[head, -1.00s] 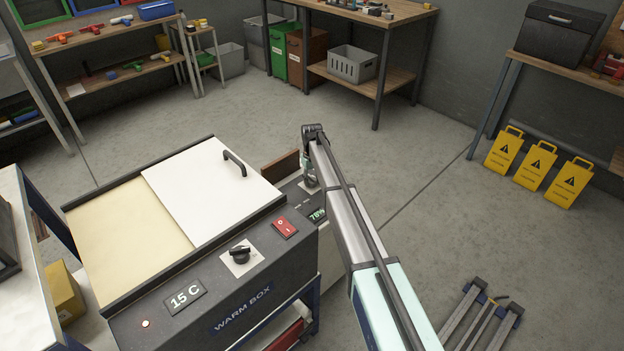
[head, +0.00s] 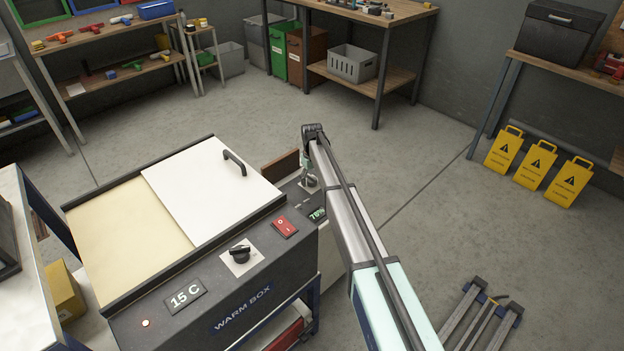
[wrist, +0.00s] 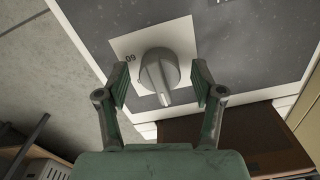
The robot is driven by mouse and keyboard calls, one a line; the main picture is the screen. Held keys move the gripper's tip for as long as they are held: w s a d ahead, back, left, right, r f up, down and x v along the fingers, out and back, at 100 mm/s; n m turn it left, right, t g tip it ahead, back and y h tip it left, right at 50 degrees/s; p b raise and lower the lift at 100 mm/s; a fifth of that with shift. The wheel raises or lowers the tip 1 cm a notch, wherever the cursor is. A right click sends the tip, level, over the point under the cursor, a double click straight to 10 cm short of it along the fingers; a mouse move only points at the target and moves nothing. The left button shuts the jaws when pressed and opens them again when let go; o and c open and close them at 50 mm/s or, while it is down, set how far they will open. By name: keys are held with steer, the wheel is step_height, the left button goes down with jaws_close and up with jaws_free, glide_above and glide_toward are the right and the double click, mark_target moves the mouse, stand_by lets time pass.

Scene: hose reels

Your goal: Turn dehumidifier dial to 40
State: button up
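The dehumidifier (head: 292,192) is a dark-topped unit behind the warm box, partly hidden by my arm in the head view. Its small green display (head: 317,214) shows a percentage in the seventies. The grey dial (wrist: 158,72) sits on a white square plate (wrist: 125,45); its ridge points toward the bottom of the wrist view. A "60" mark, seen upside down, is left of the dial; other marks are hidden or unreadable. My gripper (wrist: 160,85) is open, one finger each side of the dial, with visible gaps. It also shows small in the head view (head: 310,184).
The warm box (head: 185,240) stands in front, with a white lid, black handle, red switch (head: 285,227), its own black knob (head: 239,254) and a "15 C" label. Yellow floor signs (head: 535,167) stand at the right.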

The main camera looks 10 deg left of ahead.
mark_target(312, 177)
steer(key=shift+r, duration=0.1)
step_height(312, 177, up, 12)
stand_by(0.5)
stand_by(0.4)
